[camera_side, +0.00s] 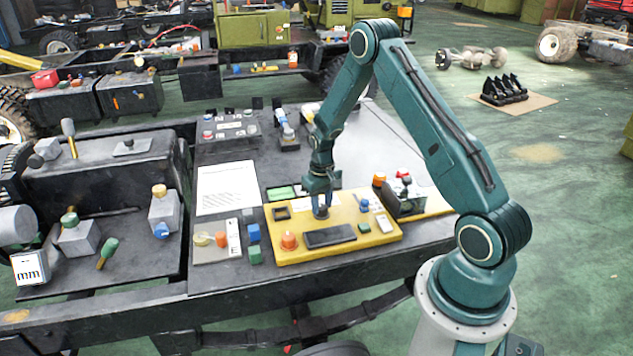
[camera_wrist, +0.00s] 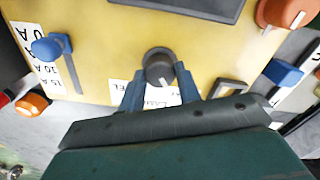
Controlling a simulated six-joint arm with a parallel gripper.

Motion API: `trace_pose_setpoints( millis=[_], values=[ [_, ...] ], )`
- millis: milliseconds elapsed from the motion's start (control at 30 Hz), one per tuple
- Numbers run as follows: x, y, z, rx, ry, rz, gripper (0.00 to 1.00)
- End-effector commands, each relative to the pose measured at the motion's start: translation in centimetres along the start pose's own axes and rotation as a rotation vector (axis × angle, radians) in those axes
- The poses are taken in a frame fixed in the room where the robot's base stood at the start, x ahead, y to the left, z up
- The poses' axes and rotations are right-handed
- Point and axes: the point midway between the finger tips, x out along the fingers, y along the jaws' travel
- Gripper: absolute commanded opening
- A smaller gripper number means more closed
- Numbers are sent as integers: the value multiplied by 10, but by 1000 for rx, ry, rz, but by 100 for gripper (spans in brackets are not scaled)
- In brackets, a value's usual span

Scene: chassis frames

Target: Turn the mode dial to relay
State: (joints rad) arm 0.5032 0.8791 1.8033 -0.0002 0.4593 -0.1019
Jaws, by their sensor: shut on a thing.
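The mode dial (camera_wrist: 158,68) is a dark round knob on the yellow panel (camera_wrist: 110,55). In the wrist view it sits between the two blue fingertips of my gripper (camera_wrist: 160,80), which are shut on it. A white label lies below the dial, partly covered by the fingers, so its words cannot be read in full. I cannot tell clearly where the dial's pointer aims. In the side view my gripper (camera_side: 320,208) reaches down onto the yellow panel (camera_side: 285,252), and its fingers mostly hide the dial.
On the panel are a dark rectangular plate (camera_side: 330,236), an orange knob (camera_side: 289,240) and a blue lever (camera_wrist: 46,48) beside a printed scale. A white sheet (camera_side: 228,187) lies left. Space above the panel is open.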

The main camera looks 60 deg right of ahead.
Motion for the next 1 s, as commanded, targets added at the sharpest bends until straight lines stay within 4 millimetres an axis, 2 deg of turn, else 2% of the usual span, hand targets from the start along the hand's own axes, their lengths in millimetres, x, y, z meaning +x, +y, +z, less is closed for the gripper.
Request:
trace_pose_setpoints(
  millis=[300, 767, 800, 900, 1000],
  values=[
    [0, 0, 0, -136, 0, 0, 11],
    [0, 0, 0, -157, 0, 0, 11],
    [0, 0, 0, -157, 0, 0, 35],
    [0, 0, 0, -156, 0, 0, 55],
    [0, 0, 0, -156, 0, 0, 55]
  ],
)
